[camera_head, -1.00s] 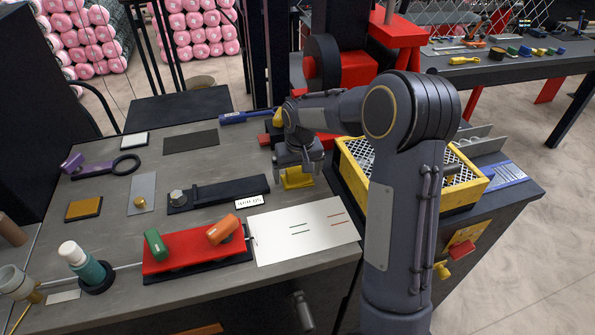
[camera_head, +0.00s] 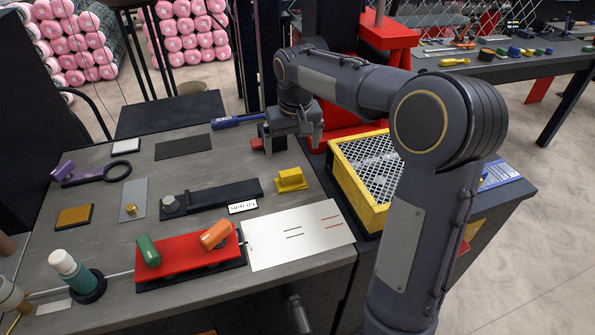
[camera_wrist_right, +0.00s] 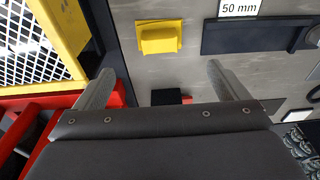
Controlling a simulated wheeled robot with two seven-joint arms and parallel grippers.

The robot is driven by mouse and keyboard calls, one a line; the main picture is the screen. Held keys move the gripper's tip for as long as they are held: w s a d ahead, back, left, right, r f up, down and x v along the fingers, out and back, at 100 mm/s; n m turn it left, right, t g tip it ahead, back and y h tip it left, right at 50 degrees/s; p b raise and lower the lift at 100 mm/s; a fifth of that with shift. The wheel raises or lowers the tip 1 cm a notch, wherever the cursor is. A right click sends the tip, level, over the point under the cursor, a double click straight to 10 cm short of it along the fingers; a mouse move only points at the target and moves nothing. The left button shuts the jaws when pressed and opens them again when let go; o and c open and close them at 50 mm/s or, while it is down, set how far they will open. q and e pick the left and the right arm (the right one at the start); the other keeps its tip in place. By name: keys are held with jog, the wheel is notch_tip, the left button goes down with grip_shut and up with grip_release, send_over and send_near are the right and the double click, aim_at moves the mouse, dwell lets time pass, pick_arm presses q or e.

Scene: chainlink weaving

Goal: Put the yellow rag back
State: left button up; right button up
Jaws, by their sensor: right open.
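The yellow rag (camera_head: 290,181) lies folded on the grey bench top, just behind the white sheet. It also shows near the top of the right wrist view (camera_wrist_right: 160,38). My right gripper (camera_head: 293,146) is behind the rag, toward the back edge of the bench, with its fingers pointing down. Its two fingers (camera_wrist_right: 160,75) are spread with nothing between them. The rag is apart from the fingers, beyond their tips in the wrist view. My left gripper is not in view.
A yellow crate with white mesh (camera_head: 360,175) stands right of the rag, partly hidden by my right arm. A white sheet (camera_head: 300,236), a red block (camera_head: 188,253) and a black gauge strip (camera_head: 225,193) lie nearby. A blue-handled tool (camera_head: 235,121) lies behind.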

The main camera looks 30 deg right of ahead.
jog(key=s+a+r+t+y, duration=0.2)
jog(key=s+a+y, duration=0.15)
jog(key=s, duration=1.05)
jog(key=s+a+f+t, duration=0.1)
jog(key=s+a+f, duration=0.1)
jog(key=s, duration=0.4)
jog(key=s+a+f+n, duration=0.1)
jog(key=s+a+f, duration=0.2)
jog(key=s+a, duration=0.2)
jog(key=shift+s+a+f+t+y, duration=0.2)
jog(key=shift+s+a+t+y, duration=0.15)
jog(key=shift+s, duration=0.65)
jog(key=shift+s, duration=0.1)
